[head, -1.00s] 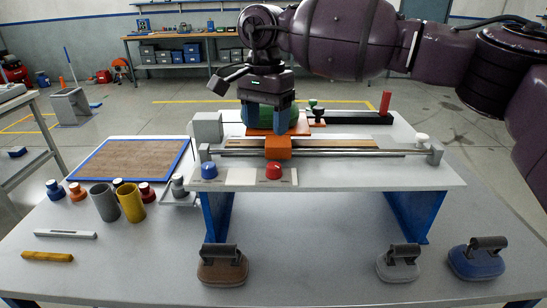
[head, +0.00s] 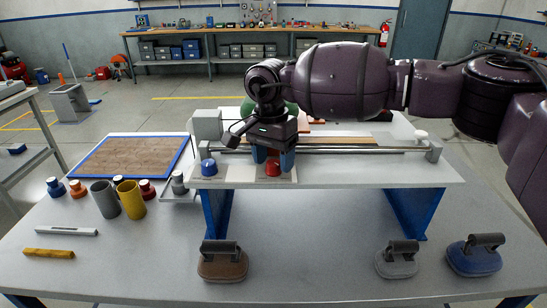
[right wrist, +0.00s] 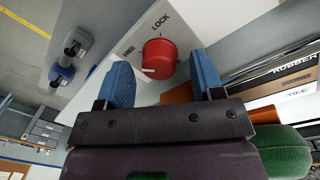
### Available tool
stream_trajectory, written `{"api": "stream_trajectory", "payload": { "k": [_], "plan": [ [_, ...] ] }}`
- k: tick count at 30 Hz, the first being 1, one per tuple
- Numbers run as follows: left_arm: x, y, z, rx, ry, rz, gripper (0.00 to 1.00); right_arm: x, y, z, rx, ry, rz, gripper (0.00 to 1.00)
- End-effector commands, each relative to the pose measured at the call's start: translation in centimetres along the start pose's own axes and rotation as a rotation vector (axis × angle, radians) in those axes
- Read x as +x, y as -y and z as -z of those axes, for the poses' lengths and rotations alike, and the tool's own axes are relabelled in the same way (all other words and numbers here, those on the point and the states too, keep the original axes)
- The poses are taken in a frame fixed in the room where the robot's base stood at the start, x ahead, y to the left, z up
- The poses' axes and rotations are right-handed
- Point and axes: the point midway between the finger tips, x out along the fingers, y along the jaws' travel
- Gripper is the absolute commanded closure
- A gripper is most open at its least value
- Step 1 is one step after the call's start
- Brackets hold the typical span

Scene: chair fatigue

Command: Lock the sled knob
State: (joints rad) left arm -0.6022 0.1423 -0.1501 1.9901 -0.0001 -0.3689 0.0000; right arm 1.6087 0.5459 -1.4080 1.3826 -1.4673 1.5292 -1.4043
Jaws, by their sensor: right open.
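The red knob (head: 273,168) sits on the front of the raised bench plate (head: 370,178). In the right wrist view the red knob (right wrist: 159,58) has a white mark on its lower left side, with the words LOCK and FREE printed beside it; the mark points at neither word. My right gripper (head: 272,158) is open over the knob, its two blue fingers on either side. In the right wrist view my gripper (right wrist: 163,76) shows the knob between its fingers, and contact cannot be told. The orange sled (right wrist: 178,94) is partly hidden behind the gripper. My left gripper is out of view.
A blue knob (head: 208,168) stands left of the red one. A steel rail (head: 370,149) runs just behind. A green rounded thing (right wrist: 283,145) is close to the gripper. Several weights with handles, such as the brown one (head: 222,264), stand on the table in front.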

Motion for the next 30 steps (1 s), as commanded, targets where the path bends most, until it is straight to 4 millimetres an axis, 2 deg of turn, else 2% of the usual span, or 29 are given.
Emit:
{"api": "stream_trajectory", "payload": {
  "k": [10,18,20,30],
  "plan": [
    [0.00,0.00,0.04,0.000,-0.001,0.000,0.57,0.29,-0.01,-0.01,0.000,0.000,0.000,0.41],
    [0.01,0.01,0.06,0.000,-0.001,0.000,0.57,0.28,-0.01,-0.01,0.000,0.000,0.000,0.82],
    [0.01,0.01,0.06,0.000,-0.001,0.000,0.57,0.28,-0.01,-0.01,0.000,0.000,0.000,0.88],
    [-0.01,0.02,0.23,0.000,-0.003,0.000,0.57,0.24,-0.04,0.00,0.058,0.005,0.000,0.88]
  ]
}}
